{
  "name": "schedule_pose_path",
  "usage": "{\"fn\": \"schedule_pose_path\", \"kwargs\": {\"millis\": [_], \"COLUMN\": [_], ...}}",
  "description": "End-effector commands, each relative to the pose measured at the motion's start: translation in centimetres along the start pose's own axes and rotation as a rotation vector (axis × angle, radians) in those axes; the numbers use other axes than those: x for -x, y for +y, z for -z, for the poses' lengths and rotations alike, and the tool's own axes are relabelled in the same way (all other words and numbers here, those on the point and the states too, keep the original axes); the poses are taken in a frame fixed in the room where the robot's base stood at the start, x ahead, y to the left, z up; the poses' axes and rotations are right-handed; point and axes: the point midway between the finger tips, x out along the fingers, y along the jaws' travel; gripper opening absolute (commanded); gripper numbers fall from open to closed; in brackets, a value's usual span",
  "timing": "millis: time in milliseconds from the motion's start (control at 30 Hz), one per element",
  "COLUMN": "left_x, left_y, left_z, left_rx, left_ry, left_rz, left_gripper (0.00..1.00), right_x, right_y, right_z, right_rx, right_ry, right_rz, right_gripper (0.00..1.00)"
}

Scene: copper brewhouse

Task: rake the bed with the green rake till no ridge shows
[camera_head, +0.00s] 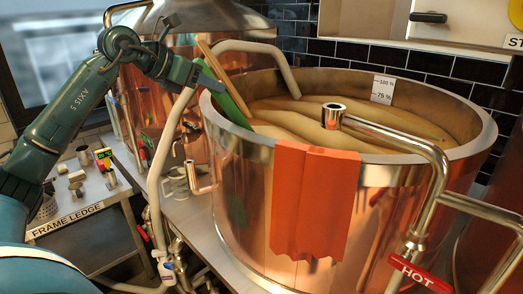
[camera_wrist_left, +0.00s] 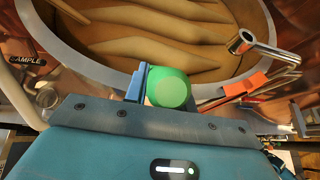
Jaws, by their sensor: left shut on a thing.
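The bed (camera_head: 300,123) is tan grain inside a big round copper tun (camera_head: 235,170). Curved ridges show across it, and the left wrist view shows several on the bed (camera_wrist_left: 150,42). My left gripper (camera_head: 198,78) is above the tun's left rim, shut on the green rake (camera_head: 228,98). The rake slants down toward the left side of the bed; its lower end is hard to make out. Its round green end (camera_wrist_left: 168,87) shows between the fingers in the left wrist view. My right gripper is in neither view.
A steel spout (camera_head: 400,143) reaches over the tun's front right rim. An orange cloth (camera_head: 313,205) hangs over the front rim. A pale hose (camera_head: 258,47) arches at the back left. A level card (camera_head: 382,90) is on the far inner wall. A ledge (camera_head: 85,205) with small items is at left.

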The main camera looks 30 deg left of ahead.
Motion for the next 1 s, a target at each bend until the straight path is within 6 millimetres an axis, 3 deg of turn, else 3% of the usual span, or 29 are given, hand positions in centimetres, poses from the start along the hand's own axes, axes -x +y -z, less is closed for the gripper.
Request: {"fn": "schedule_pose_path", "kwargs": {"millis": [1000], "left_x": [1.0], "left_y": [0.0], "left_z": [-1.7], "left_rx": [0.0], "left_ry": [-0.007], "left_rz": [-0.001], "left_gripper": [0.0], "right_x": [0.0], "right_y": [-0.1], "right_z": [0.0], "right_rx": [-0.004], "right_ry": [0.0], "right_rz": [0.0], "right_gripper": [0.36]}}
